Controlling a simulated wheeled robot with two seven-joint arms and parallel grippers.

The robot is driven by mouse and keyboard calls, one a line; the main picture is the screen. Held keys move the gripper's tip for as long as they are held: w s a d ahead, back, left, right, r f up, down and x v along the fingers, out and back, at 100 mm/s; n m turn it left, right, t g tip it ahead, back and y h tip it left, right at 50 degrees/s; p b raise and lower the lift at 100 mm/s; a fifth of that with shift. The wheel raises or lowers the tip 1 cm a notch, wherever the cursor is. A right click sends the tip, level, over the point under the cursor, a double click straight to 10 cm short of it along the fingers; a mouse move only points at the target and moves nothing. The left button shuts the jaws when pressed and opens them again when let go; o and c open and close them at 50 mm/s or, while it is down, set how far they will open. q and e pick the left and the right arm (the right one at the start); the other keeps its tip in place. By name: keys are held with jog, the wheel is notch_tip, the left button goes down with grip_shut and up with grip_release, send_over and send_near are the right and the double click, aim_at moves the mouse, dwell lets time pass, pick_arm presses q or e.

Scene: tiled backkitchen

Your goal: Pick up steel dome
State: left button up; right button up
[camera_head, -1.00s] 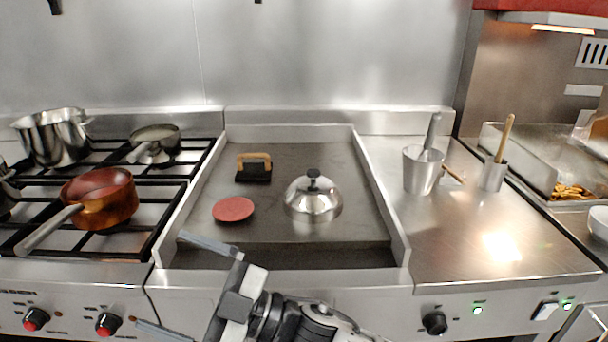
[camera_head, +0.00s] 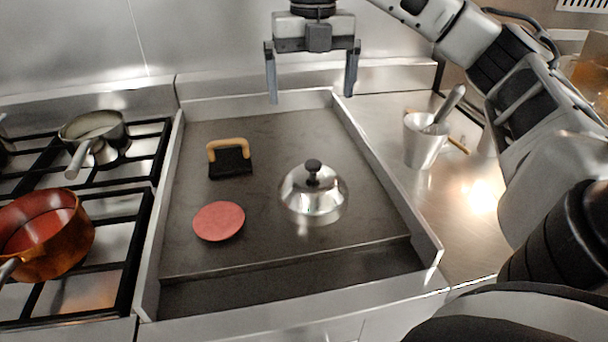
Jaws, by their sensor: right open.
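The steel dome (camera_head: 313,196) is a shiny round cover with a black knob on top. It sits on the dark griddle plate (camera_head: 240,262), right of the middle. My right gripper (camera_head: 311,92) points down with its two fingers wide apart and nothing between them. In the picture it shows above the dome, over the back part of the griddle, clear of the dome. My right arm comes in from the right side. My left gripper is not in view.
A red patty (camera_head: 218,221) and a press with a wooden handle (camera_head: 230,160) lie left of the dome. Raised steel walls edge the griddle. A copper pan (camera_head: 45,235) and a steel pan (camera_head: 92,135) stand on the left burners. A metal cup (camera_head: 424,145) stands at right.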

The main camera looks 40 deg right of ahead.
jog(key=b, duration=0.5)
send_over(313, 163)
notch_tip(313, 163, down, 9)
jog(key=shift+w+f, duration=0.1)
jog(key=shift+w, duration=0.05)
jog(key=shift+f, duration=0.65)
notch_tip(313, 163, down, 5)
jog(key=shift+r, duration=0.1)
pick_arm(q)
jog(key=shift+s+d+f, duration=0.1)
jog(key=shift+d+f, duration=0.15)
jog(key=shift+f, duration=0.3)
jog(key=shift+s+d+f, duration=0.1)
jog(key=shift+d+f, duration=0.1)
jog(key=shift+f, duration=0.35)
pick_arm(e)
jog(key=shift+s, duration=0.2)
grip_shut()
